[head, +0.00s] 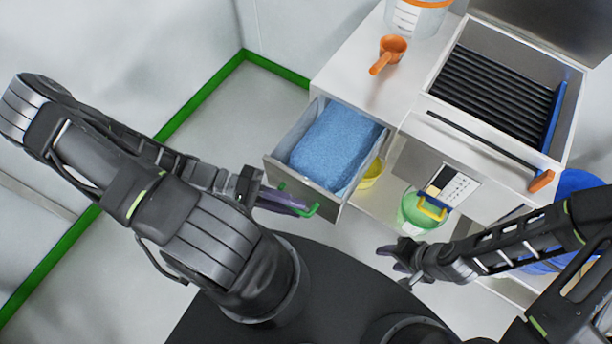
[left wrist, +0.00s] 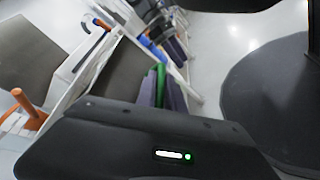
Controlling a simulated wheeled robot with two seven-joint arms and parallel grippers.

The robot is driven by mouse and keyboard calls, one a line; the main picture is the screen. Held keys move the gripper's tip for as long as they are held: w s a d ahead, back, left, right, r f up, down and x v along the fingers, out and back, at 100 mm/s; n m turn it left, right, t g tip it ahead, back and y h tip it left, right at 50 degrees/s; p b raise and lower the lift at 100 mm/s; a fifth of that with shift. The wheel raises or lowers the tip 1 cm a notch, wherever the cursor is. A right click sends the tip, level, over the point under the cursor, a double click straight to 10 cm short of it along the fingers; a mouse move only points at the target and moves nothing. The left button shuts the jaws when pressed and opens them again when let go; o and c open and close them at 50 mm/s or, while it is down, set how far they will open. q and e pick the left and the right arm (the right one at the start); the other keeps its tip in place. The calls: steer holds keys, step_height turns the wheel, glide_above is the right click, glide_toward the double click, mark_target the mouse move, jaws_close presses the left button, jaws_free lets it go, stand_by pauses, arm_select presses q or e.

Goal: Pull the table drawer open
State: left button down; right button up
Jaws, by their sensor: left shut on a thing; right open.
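The table drawer (head: 305,185) stands pulled out from the white table (head: 352,80), with a blue sponge-like block (head: 335,143) lying inside it. Its green handle (head: 309,211) is on the grey front panel. My left gripper (head: 290,203) is at the drawer front, shut on the green handle, and its fingers hide part of it. In the left wrist view the green handle (left wrist: 160,85) shows beside the purple-grey fingers. My right gripper (head: 397,262) is open and empty, below and right of the drawer, apart from it.
An orange scoop (head: 392,49) and a white container with an orange rim (head: 417,15) stand on the table top. A machine with a dark ribbed bed (head: 495,82) is at right. A green bucket (head: 418,212) and a yellow one (head: 371,174) stand below. Floor left of the drawer is clear.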

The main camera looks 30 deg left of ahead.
arm_select(q)
steer(key=shift+s, duration=0.7)
steer(key=c, duration=1.7)
jaws_free()
steer(key=shift+a, duration=0.1)
steer(key=shift+b+v, duration=0.35)
steer(key=shift+v, duration=3.55)
